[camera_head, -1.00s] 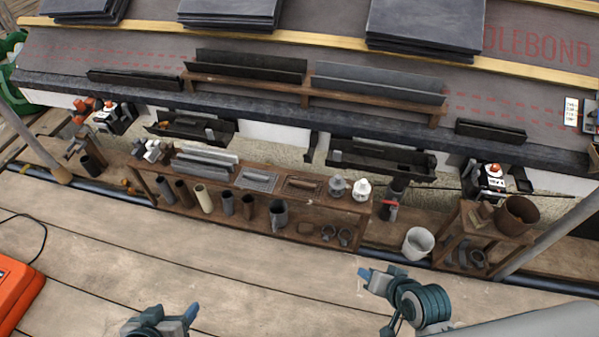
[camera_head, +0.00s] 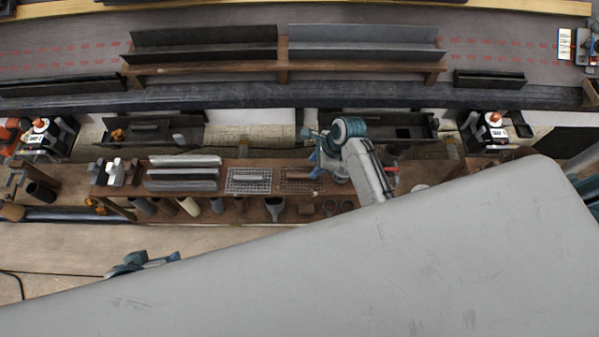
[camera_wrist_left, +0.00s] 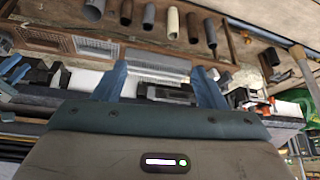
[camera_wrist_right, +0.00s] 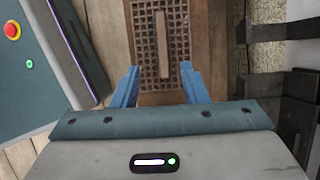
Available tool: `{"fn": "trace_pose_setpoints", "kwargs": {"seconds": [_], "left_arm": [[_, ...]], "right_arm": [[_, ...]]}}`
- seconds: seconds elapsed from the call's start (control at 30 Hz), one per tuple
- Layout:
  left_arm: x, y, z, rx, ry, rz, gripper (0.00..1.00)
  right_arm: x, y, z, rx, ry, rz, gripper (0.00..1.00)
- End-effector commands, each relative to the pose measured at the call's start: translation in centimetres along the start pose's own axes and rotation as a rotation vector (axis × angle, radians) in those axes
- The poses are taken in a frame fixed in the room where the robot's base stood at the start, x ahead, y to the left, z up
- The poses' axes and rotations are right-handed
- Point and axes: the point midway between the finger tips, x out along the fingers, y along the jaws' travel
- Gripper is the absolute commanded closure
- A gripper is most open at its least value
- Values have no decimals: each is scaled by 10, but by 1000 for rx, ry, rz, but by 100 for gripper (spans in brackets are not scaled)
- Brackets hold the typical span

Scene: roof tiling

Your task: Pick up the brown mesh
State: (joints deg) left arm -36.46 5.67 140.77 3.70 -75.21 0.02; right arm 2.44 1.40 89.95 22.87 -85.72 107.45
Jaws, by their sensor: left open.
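The brown mesh (camera_head: 302,186) is a flat rectangular grid with a raised bar along its middle, lying on the wooden shelf. In the right wrist view the mesh (camera_wrist_right: 178,30) lies ahead of and between the fingertips, its bar running in line with the fingers. My right gripper (camera_wrist_right: 160,75) is open and empty above the mesh's near end; in the head view the gripper (camera_head: 314,166) partly covers the mesh. My left gripper (camera_wrist_left: 158,72) is open and empty; it shows low at the left in the head view (camera_head: 148,262).
A grey mesh (camera_head: 248,185) lies just left of the brown one. Grey strips (camera_head: 182,179) and several pipe pieces (camera_head: 189,206) share the shelf. Dark gutters (camera_head: 152,129) hang behind it.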

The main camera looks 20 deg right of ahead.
Motion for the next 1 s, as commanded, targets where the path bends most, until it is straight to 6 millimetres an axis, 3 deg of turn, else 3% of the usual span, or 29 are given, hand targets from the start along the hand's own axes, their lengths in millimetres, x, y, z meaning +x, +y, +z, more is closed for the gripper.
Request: {"fn": "trace_pose_setpoints", "kwargs": {"seconds": [0.1,0.27,0.6,1.0], "left_arm": [[7,4,0,-9,37,15,35],[10,6,-2,-15,65,26,35],[25,16,-4,-52,190,68,35],[24,17,-6,-56,207,73,35]], "right_arm": [[20,0,0,0,-2,0,60],[30,-1,0,-1,0,-1,60],[75,-3,3,-2,0,-2,60],[79,-4,3,-3,0,-3,60]]}}
